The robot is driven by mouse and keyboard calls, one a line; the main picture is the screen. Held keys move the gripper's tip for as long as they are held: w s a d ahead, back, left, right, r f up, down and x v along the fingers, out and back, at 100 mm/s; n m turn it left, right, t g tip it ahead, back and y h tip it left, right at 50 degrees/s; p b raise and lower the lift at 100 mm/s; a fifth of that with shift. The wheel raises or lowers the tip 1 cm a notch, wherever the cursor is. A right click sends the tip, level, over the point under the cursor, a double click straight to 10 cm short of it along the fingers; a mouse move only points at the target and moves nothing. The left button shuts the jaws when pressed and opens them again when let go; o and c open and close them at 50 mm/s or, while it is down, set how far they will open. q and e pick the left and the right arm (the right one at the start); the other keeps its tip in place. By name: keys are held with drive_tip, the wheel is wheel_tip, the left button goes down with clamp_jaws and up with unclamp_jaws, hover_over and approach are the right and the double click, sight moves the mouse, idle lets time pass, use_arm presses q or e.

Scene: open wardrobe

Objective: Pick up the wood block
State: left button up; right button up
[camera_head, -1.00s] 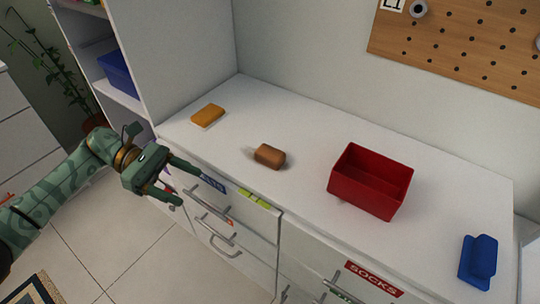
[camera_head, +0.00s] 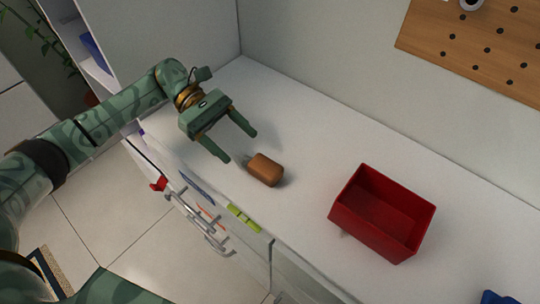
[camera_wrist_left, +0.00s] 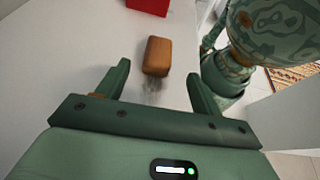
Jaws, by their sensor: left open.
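The wood block (camera_head: 265,170) is a small brown block with rounded edges, lying on the white counter. It also shows in the left wrist view (camera_wrist_left: 158,56), just beyond my fingertips and between their lines. My left gripper (camera_head: 241,147) is open and empty, its two fingers pointing toward the block from the left. In the left wrist view my left gripper (camera_wrist_left: 158,78) has its fingers spread on either side, and the block is apart from them. My right gripper is not in view.
A red open box (camera_head: 383,213) stands on the white counter (camera_head: 310,150) to the right of the block; it also shows at the top of the left wrist view (camera_wrist_left: 148,5). A blue object (camera_head: 500,297) is at the lower right. Drawers with metal handles (camera_head: 200,225) are below the counter's front edge.

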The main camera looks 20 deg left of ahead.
sight(262, 163)
use_arm(q)
drive_tip(key=x, duration=0.5)
drive_tip(key=shift+s+r, duration=0.15)
drive_tip(key=x, duration=0.5)
drive_tip(key=shift+d, duration=0.45)
drive_tip(key=c, duration=1.1)
